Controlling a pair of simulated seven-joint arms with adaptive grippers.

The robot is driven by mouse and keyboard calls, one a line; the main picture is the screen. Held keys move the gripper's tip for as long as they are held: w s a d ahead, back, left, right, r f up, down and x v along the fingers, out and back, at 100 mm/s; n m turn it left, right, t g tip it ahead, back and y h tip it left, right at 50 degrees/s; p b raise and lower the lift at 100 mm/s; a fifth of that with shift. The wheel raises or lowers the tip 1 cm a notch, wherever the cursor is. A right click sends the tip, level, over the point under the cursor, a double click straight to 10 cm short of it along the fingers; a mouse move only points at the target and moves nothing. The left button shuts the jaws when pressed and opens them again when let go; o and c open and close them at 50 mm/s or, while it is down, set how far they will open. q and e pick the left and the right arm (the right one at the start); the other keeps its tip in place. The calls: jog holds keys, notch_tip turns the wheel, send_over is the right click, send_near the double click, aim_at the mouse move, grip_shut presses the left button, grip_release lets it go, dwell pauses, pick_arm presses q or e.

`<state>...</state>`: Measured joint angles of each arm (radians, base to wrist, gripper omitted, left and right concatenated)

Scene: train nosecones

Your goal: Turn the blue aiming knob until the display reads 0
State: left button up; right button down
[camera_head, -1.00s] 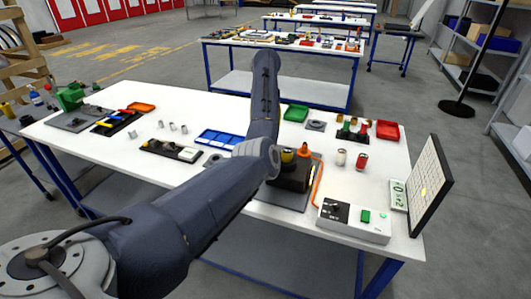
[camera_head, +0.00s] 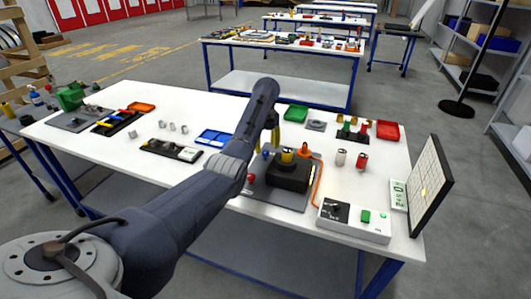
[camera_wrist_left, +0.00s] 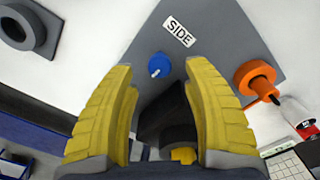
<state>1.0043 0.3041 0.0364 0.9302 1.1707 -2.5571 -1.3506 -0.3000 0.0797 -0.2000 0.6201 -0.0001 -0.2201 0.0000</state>
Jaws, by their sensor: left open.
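The blue knob (camera_wrist_left: 159,65) sits on a grey plate beside a "SIDE" label (camera_wrist_left: 179,31); its pointer mark is white. In the head view the knob (camera_head: 266,154) is small, beside the black device (camera_head: 289,174) with a yellow top. My left gripper (camera_head: 274,138) is open, with its yellow fingers above the plate. In the left wrist view the knob appears between and beyond the fingertips; I see no contact. A small white display (camera_head: 398,195) with green characters stands at the right; I cannot read it surely. My right gripper is not in view.
An orange part (camera_wrist_left: 257,79) stands right of the knob. A white control box (camera_head: 354,220) and an upright grid panel (camera_head: 430,187) stand at the table's right end. A blue tray (camera_head: 213,137) lies left of my arm.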

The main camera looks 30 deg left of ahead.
aim_at(265, 151)
pick_arm(q)
jog(key=shift+f, duration=1.7)
jog(key=shift+c, duration=0.5)
grip_shut()
